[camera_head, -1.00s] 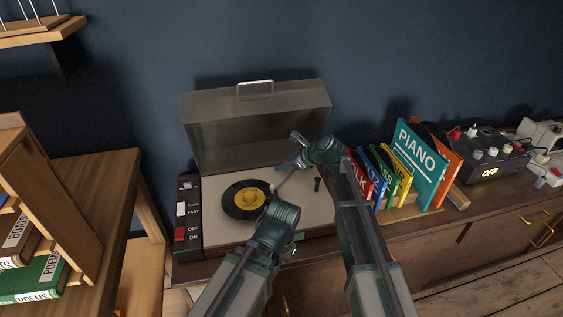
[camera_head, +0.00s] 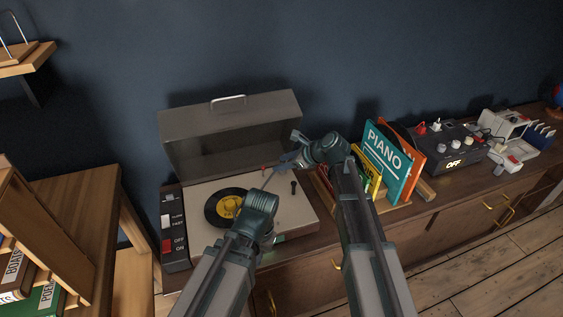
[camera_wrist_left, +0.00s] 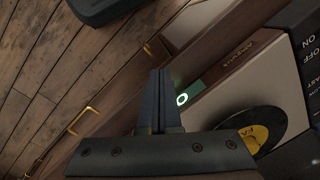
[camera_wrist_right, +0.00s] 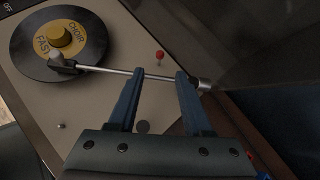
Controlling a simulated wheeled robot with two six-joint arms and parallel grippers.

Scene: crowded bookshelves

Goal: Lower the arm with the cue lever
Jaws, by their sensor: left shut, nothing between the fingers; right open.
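The record player (camera_head: 270,215) stands open on the sideboard, with a black record (camera_head: 213,213) with a yellow label on it. In the right wrist view the silver tonearm (camera_wrist_right: 110,71) reaches from its pivot to a headshell (camera_wrist_right: 62,64) over the record. I cannot tell whether it touches. A red-tipped lever (camera_wrist_right: 159,55), apparently the cue lever, stands just beyond the tonearm. My right gripper (camera_wrist_right: 158,74) is open, its fingertips at the tonearm and the lever slightly ahead, between their lines. My left gripper (camera_wrist_left: 158,72) is shut and empty near the player's front edge.
The raised lid (camera_head: 230,135) stands behind the deck. Switches (camera_head: 172,232) line its left side. Record sleeves (camera_head: 388,165) stand close to the right of my right arm. A wooden shelf unit (camera_head: 70,215) is at the left.

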